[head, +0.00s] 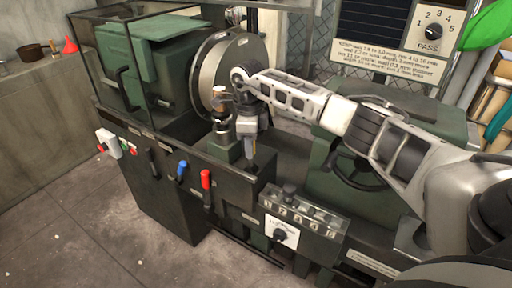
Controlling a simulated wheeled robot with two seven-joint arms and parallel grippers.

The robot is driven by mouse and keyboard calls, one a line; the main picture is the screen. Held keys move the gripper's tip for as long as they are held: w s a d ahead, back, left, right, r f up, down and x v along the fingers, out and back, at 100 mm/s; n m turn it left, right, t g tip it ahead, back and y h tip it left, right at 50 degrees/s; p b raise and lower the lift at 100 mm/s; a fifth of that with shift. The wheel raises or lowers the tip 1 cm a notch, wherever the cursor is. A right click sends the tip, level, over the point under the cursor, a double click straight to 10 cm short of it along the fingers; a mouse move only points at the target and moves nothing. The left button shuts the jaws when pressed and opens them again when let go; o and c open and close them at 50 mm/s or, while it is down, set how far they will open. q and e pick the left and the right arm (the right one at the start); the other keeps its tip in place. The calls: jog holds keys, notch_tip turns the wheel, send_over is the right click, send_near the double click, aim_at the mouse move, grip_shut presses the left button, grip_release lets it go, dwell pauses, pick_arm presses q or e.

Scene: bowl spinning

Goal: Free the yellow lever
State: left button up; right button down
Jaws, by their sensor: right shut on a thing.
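The yellow lever (253,146) shows only as a small yellow patch at the tips of my right gripper (251,143), at the front of the green lathe. My right arm reaches in from the right, and the gripper points down with its jaws shut on the lever. The jaws hide most of the lever. My left gripper is out of view.
A blue-handled lever (181,170) and a red-handled lever (206,180) stand on the lathe's front, left of my right gripper. The large round spinning plate (212,75) is behind it. A tool post (221,120) stands close on its left. A handwheel (357,172) lies under my arm.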

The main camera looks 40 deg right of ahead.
jog(key=shift+w+a+g+h+b, duration=0.25)
jog(key=shift+w+g+h+b, duration=0.15)
jog(key=shift+w+g+b, duration=0.35)
jog(key=c, duration=1.2)
grip_release()
jog(key=shift+o, duration=0.2)
jog(key=w+r, duration=0.1)
jog(key=r, duration=0.9)
jog(key=w+a+r, duration=0.1)
jog(key=r, duration=0.4)
jog(key=shift+w+r, duration=0.3)
jog(key=shift+c, duration=0.4)
